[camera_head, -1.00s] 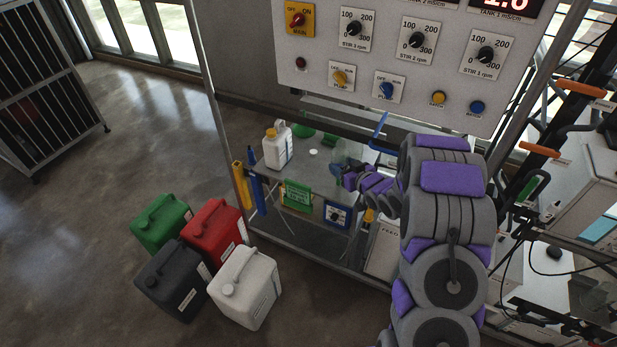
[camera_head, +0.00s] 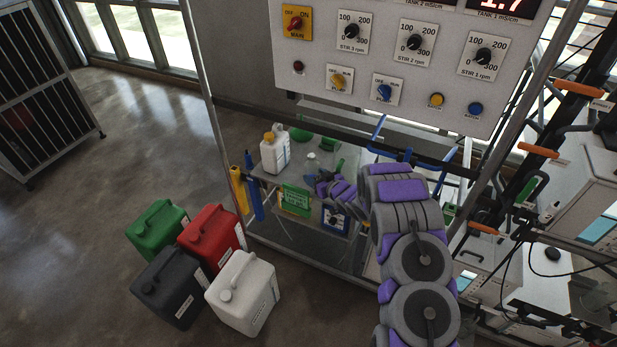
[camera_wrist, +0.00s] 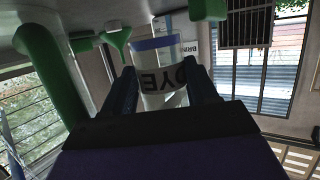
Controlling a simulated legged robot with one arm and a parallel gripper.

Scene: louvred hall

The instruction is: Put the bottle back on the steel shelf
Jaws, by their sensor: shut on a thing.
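My gripper (camera_head: 322,187) is at the steel shelf (camera_head: 294,174) under the control panel. Its fingers are shut on a small bottle (camera_wrist: 160,72) with a DYE label and a blue band. In the wrist view the lettering is upside down. In the head view the bottle (camera_head: 311,164) looks pale and clear, beside the fingertips and over the shelf. I cannot tell whether its base touches the shelf. A white jug (camera_head: 274,154) with an orange-yellow cap stands on the shelf to the left of the bottle.
Green items (camera_head: 300,133) lie behind on the shelf, with a green funnel (camera_wrist: 118,40) in the wrist view. The panel (camera_head: 400,75) overhangs the shelf. Green, red, black and white canisters (camera_head: 244,292) stand on the floor at the left front. A metal post (camera_head: 208,110) is left.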

